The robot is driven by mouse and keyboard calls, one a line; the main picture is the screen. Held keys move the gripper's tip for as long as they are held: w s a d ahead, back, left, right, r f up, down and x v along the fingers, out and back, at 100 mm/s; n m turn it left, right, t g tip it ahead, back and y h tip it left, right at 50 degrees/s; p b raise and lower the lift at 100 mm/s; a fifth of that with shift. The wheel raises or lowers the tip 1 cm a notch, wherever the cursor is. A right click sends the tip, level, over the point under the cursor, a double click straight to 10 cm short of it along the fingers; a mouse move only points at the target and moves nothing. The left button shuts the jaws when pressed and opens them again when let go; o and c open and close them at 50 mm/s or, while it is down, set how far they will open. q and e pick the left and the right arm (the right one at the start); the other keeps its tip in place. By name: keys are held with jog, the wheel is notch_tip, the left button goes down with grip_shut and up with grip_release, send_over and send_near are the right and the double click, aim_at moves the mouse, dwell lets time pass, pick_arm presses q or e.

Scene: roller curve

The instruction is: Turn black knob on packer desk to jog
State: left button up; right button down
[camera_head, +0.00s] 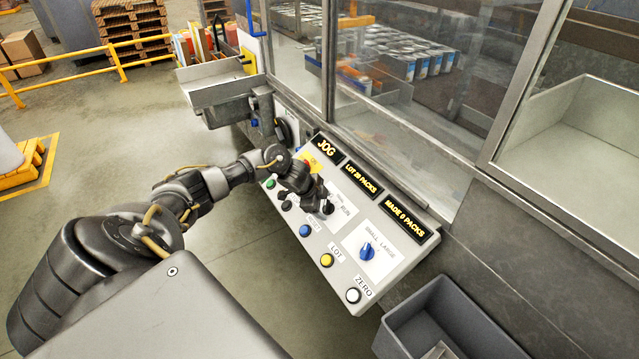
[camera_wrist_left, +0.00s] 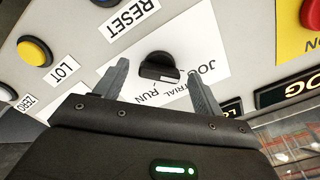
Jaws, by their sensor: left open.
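The black knob (camera_wrist_left: 160,68) sits on a white plate on the packer desk (camera_head: 385,268). In the left wrist view its plate carries the words JOG, partly cut by a finger, TRIAL and RUN. I cannot tell which word the knob points at. My left gripper (camera_wrist_left: 157,78) is open, with one finger on each side of the knob and a visible gap to it. In the head view my left gripper (camera_head: 312,194) hangs over the desk and hides part of the knob's plate. The desk's top display (camera_head: 325,149) reads JOG. My right gripper is not in view.
A blue selector (camera_head: 367,251) marked SMALL LARGE, a blue button (camera_head: 305,231), a yellow button (camera_head: 326,260) and a white button (camera_head: 353,296) are on the same panel. A red button (camera_wrist_left: 312,14) on yellow is near. A grey bin (camera_head: 455,315) stands below right. Glass panels rise behind.

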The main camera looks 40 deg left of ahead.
pick_arm(q)
jog(key=b+v, duration=0.1)
jog(key=v, duration=0.9)
jog(key=shift+r, duration=0.3)
jog(key=shift+s+f, duration=0.1)
jog(key=shift+s, duration=0.05)
